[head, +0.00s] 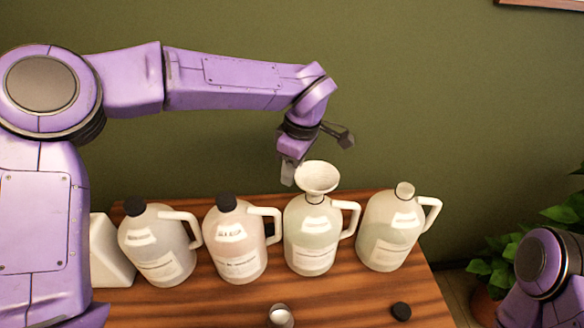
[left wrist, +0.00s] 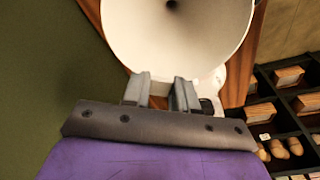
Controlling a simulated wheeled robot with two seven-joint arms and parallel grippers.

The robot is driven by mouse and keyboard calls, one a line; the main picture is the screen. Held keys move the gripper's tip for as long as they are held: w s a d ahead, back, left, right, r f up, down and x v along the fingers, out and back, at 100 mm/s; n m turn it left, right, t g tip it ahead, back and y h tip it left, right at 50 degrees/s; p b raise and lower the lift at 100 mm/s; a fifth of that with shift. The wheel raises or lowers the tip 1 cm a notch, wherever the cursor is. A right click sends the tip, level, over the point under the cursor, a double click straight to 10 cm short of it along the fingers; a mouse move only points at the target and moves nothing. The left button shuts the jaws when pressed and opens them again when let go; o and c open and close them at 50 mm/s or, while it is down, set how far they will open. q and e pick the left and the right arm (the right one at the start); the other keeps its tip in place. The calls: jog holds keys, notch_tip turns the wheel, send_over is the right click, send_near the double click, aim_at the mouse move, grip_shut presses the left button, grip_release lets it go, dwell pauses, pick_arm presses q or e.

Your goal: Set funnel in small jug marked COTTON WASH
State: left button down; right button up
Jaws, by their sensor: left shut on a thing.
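A cream funnel (head: 317,178) is upright, its wide mouth facing up, directly over the neck of the third jug from the left (head: 312,235). Its lower end meets the jug's neck in the head view; I cannot tell how deep the spout sits. My left gripper (head: 289,175) is shut on the funnel's rim at its left side. In the left wrist view the funnel's wide bowl (left wrist: 180,30) fills the top, with the fingers (left wrist: 161,92) at its edge. The label writing on the jugs is too small and glared to read. My right gripper is out of view.
Two black-capped jugs (head: 157,245) (head: 236,240) stand left, and an uncapped jug (head: 392,232) stands right, all on the wooden table (head: 355,300). A small metal cup (head: 281,316) and a loose black cap (head: 400,311) lie in front. A white container (head: 108,255) is far left.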

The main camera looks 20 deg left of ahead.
pick_arm(q)
jog(key=shift+f, duration=0.15)
jog(key=c, duration=0.8)
grip_release()
notch_tip(320, 180, up, 10)
jog(key=d, duration=0.1)
jog(key=shift+d+r+b, duration=0.25)
jog(key=shift+d+b, duration=0.05)
